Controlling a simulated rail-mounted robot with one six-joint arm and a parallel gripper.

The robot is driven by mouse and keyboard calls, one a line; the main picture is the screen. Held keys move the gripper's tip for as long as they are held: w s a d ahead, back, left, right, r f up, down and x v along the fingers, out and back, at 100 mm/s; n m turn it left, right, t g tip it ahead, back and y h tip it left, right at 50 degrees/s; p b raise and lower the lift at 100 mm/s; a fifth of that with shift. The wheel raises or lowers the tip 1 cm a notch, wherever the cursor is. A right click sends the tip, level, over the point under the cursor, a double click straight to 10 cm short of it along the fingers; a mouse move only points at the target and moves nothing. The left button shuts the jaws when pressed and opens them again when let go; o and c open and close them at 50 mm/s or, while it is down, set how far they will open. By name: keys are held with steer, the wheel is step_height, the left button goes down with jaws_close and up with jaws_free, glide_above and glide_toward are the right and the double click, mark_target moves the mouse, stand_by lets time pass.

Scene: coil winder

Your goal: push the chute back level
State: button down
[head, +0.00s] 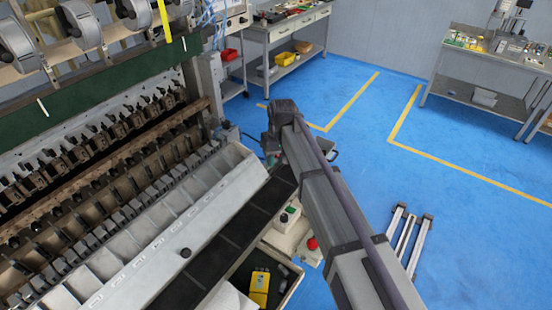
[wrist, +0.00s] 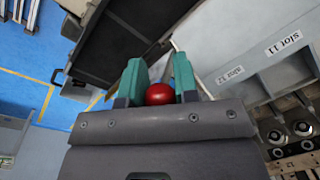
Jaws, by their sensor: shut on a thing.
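The chute (head: 213,213) is a long, light grey trough with dividers along the front of the winder. What the knob is fixed to is mostly hidden by my gripper. In the head view my arm hides the fingers and the knob.
A dark ledge (head: 228,247) runs along the chute's front. Several metal rails (head: 406,236) lie on the right. The blue floor behind is open.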

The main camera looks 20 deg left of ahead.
steer(key=shift+w+a, duration=0.15)
steer(key=shift+a, duration=0.15)
steer(key=shift+w+a+r, duration=0.15)
steer(key=shift+w+a, duration=0.05)
steer(key=shift+a, duration=0.35)
steer(key=shift+w+a+r, duration=0.1)
steer(key=shift+w+a, duration=0.05)
steer(key=shift+a, duration=0.4)
steer(key=shift+w+a+f, duration=0.1)
steer(key=shift+w+a, duration=0.2)
steer(key=shift+a, duration=0.65)
steer(key=shift+w+a+f, duration=0.1)
steer(key=shift+w+a, duration=0.15)
steer(key=shift+a, duration=0.65)
steer(key=c, duration=0.9)
jaws_free()
steer(key=r+p, duration=0.7)
steer(key=d+r+p, duration=0.1)
steer(key=r+p, duration=0.2)
steer(key=p, duration=0.1)
steer(key=shift+w+r, duration=0.3)
steer(key=shift+r, duration=0.05)
